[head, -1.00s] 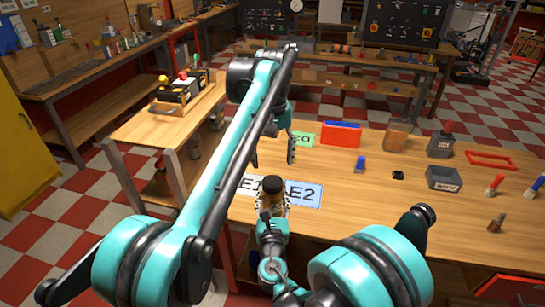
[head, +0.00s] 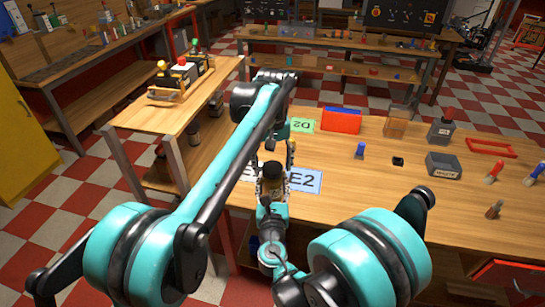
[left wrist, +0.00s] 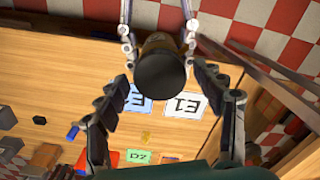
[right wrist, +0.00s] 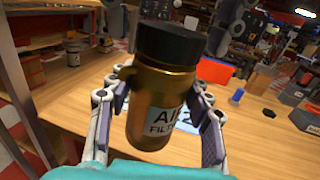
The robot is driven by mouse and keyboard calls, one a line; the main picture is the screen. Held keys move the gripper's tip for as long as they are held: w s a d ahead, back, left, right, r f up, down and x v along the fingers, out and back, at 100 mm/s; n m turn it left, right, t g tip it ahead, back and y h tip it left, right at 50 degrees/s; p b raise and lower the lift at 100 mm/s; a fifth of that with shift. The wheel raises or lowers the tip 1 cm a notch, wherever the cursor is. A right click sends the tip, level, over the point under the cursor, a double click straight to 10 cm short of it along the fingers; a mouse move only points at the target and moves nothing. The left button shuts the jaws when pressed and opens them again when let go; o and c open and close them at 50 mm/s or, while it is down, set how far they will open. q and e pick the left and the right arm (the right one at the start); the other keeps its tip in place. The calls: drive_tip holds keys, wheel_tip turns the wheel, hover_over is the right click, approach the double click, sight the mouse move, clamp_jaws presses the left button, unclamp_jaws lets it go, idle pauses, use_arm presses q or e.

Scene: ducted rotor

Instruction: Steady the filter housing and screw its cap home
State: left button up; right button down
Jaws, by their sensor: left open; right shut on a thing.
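The filter housing is a gold bottle labelled "AIR FILT…" (right wrist: 155,105), with its black cap (right wrist: 172,42) on top. It stands nearly upright between the fingers of my right gripper (right wrist: 155,112), which is shut on its body. In the head view the cap (head: 272,171) is above the right gripper. My left gripper (head: 275,152) points down beyond it, partly hidden by my left arm. In the left wrist view my left gripper (left wrist: 162,78) is open, its fingers on both sides of the cap (left wrist: 162,74), apart from it. How far the cap is screwed on cannot be told.
The wooden table (head: 380,215) carries flat labels E2 (head: 305,181), E1 (left wrist: 187,104) and D2 (head: 302,125). A red-and-blue bin (head: 341,121), a blue piece (head: 360,150) and a grey box (head: 443,165) stand to the right.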

use_arm(q)
drive_tip(key=c, duration=1.2)
drive_tip(key=m, duration=0.5)
drive_tip(key=o, duration=1.4)
drive_tip(key=shift+c, duration=0.2)
wheel_tip(320, 180, up, 12)
drive_tip(key=shift+f, duration=0.1)
drive_tip(key=shift+a, duration=0.1)
